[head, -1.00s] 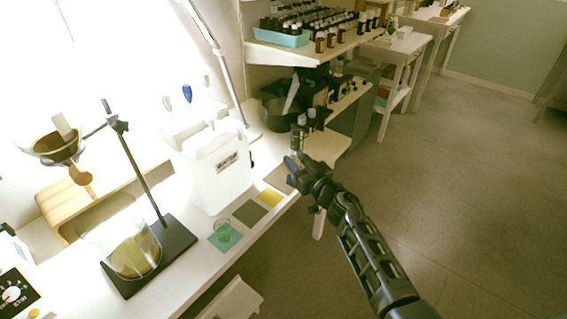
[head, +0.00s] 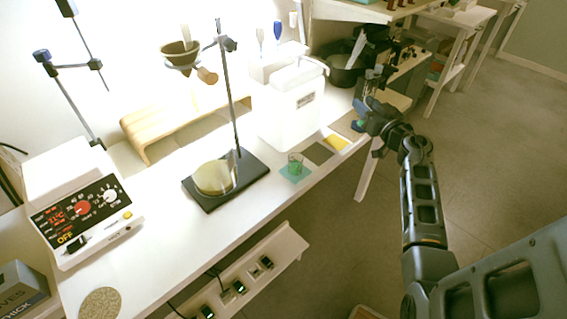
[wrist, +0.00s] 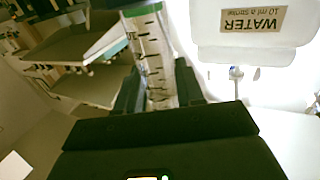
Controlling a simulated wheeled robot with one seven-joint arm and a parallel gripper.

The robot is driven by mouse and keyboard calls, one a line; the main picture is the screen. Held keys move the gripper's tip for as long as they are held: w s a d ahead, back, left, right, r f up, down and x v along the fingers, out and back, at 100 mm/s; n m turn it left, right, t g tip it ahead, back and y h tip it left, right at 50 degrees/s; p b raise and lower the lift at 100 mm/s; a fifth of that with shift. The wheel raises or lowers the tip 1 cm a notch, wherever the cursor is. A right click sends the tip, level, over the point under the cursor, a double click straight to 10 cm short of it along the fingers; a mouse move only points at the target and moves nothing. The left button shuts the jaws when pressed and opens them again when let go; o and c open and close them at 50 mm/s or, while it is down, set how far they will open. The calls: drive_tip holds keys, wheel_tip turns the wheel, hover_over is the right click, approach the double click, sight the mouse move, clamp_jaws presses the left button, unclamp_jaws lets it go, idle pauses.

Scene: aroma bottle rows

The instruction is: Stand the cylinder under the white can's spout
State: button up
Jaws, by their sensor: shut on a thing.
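The white can (head: 290,110) stands on the bench in the middle of the head view. Its WATER label (wrist: 255,20) shows at the upper right of the wrist view. My gripper (head: 366,112) is to the right of the can, over the bench's front edge. In the wrist view my gripper (wrist: 160,88) is shut on the clear graduated cylinder (wrist: 152,45), which has dark scale marks and a green band. In the head view the cylinder is hard to make out against the dark bottles.
A small green-tinted glass (head: 295,162) stands on a teal mat (head: 303,178) before the can. Beside it lie an olive mat (head: 318,153) and a yellow mat (head: 336,142). A stand with a dark base (head: 205,205) and beaker (head: 213,178) is left of the can.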

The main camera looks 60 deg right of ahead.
drive_tip(key=w+a+f+b, duration=0.2)
drive_tip(key=w+f, duration=0.1)
drive_tip(key=w+a+f+b, duration=0.2)
drive_tip(key=w+f+b, duration=0.1)
drive_tip(key=f, duration=0.1)
drive_tip(key=w+a+f+b, duration=0.3)
drive_tip(key=w+f, duration=0.1)
idle(0.3)
drive_tip(key=shift+f, duration=0.2)
drive_tip(key=o, duration=1.1)
drive_tip(key=shift+c, duration=0.2)
